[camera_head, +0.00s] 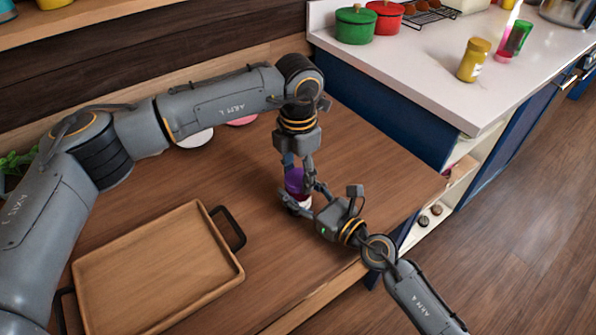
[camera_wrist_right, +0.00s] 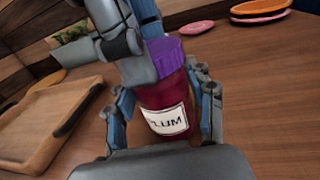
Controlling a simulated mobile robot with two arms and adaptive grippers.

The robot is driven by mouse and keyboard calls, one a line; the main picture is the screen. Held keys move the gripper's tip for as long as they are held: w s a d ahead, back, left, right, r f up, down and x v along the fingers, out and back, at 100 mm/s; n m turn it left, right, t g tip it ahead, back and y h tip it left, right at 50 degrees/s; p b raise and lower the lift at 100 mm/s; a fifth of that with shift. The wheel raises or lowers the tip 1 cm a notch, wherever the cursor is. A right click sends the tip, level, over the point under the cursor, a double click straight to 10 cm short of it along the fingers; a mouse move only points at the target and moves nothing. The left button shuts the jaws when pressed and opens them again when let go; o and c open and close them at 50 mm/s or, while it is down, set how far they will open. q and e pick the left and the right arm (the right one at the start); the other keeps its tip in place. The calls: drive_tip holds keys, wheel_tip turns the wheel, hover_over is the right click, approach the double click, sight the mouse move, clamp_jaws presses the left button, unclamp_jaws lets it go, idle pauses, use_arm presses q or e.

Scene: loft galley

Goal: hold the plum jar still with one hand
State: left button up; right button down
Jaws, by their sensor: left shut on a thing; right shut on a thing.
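The plum jar (camera_head: 305,203) stands upright on the wooden table (camera_head: 330,262). It has a purple lid (camera_head: 294,181), and in the right wrist view the dark red jar (camera_wrist_right: 165,92) shows a white label reading "PLUM". My left gripper (camera_head: 298,172) reaches down from above and is shut on the lid, which it partly hides. My right gripper (camera_head: 299,196) comes in from the lower right and is shut on the jar's body. Its fingers (camera_wrist_right: 160,105) lie on both sides of the glass in the right wrist view.
A wooden tray (camera_head: 150,275) with dark handles lies left of the jar. A white plate (camera_head: 196,138) and a pink plate (camera_head: 241,120) lie behind, under my left arm. A white counter (camera_head: 425,75) with a yellow-lidded jar (camera_head: 474,60), green pot (camera_head: 356,25) and red pot (camera_head: 387,17) stands at right.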

use_arm(q)
drive_tip(key=o, duration=1.4)
drive_tip(key=shift+c, duration=0.2)
wheel_tip(320, 180, up, 12)
use_arm(e)
drive_tip(key=shift+c, duration=2.1)
unclamp_jaws()
